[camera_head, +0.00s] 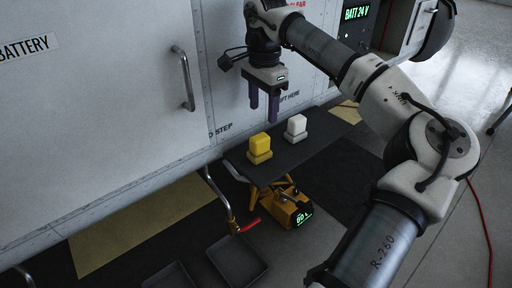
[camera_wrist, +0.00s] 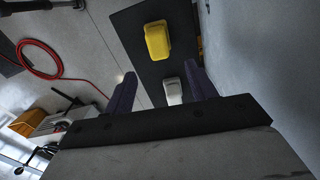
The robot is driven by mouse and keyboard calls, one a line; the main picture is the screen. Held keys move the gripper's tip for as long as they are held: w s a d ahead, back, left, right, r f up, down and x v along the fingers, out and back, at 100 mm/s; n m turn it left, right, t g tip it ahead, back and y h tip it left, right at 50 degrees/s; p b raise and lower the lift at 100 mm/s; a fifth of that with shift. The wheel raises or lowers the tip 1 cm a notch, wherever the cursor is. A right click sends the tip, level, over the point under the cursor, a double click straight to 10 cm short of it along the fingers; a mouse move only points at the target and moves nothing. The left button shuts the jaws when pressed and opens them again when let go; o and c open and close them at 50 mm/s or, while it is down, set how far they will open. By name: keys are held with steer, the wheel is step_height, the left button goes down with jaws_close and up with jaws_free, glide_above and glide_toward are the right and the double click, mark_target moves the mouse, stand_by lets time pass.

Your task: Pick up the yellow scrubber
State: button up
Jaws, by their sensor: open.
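The yellow scrubber (camera_head: 260,147) stands upright on a dark platform (camera_head: 287,160) close to the white hull. It also shows in the wrist view (camera_wrist: 157,40), beyond my fingertips near the top. A similar white scrubber (camera_head: 296,126) stands to its right and a little farther back. In the wrist view the white scrubber (camera_wrist: 169,91) lies between my fingers in the picture, partly hidden by my gripper's body. My gripper (camera_head: 263,112) points down above the platform, with its two purple fingers apart and nothing between them. It hangs above the scrubbers and touches neither.
The white hull panel with a metal handle (camera_head: 184,79) rises close behind the platform. A yellow jack (camera_head: 287,205) with a red-tipped lever sits under the platform. Dark trays (camera_head: 238,258) lie on the floor in front. A red hose (camera_wrist: 42,60) lies on the open floor.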

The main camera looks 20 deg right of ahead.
mark_target(260, 137)
step_height(260, 137, down, 6)
steer(key=shift+r, duration=0.1)
steer(key=f, duration=0.3)
steer(key=a+f, duration=0.1)
steer(key=f, duration=0.1)
steer(key=shift+s, duration=0.25)
steer(key=c, duration=0.8)
steer(key=shift+c, duration=0.2)
steer(key=shift+r, duration=0.1)
step_height(260, 137, up, 20)
steer(key=p, duration=0.1)
